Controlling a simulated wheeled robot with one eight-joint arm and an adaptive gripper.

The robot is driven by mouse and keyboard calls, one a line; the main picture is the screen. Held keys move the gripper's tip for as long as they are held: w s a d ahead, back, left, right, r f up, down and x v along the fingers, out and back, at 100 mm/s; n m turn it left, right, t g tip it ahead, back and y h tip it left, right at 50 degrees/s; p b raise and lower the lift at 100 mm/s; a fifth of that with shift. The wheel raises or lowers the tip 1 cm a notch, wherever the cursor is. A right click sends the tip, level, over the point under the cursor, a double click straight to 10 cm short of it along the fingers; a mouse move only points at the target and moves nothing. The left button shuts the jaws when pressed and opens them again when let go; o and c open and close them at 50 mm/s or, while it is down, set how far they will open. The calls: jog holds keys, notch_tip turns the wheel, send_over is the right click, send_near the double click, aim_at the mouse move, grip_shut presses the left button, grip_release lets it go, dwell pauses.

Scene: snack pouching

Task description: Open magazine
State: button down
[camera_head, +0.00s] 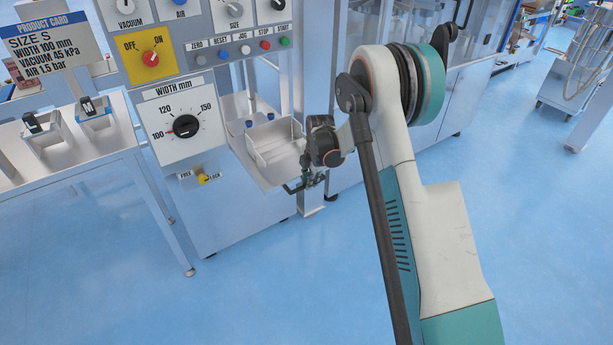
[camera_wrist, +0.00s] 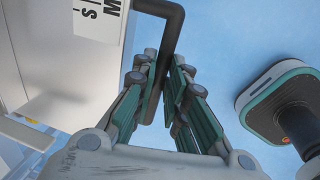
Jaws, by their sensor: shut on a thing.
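The magazine (camera_head: 272,150) is an open metal tray on the front of the machine in the head view. In the wrist view a pale panel (camera_wrist: 45,45) with a white label (camera_wrist: 100,14) fills the upper left. A dark bent bar handle (camera_wrist: 172,27) stands out beside the label. My gripper (camera_wrist: 166,72) is shut on this handle, with the bar running between its green-padded fingers. In the head view my gripper (camera_head: 308,183) is at the tray's right front side, partly hidden by my wrist.
The machine's front carries a width dial (camera_head: 185,126), a yellow OFF/ON switch (camera_head: 150,58) and a yellow FREE/LOCK knob (camera_head: 203,178). A table (camera_head: 90,155) with small boxes stands at left. The blue floor (camera_head: 260,290) in front is clear.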

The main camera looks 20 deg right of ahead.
jog(key=s, duration=0.2)
jog(key=s+d, duration=0.1)
jog(key=s, duration=0.1)
jog(key=shift+d, duration=0.15)
jog(key=c, duration=1.6)
grip_release()
jog(key=shift+r, duration=0.1)
notch_tip(320, 180, up, 12)
jog(key=s, duration=0.2)
jog(key=shift+d+f, duration=0.2)
jog(key=shift+d, duration=0.15)
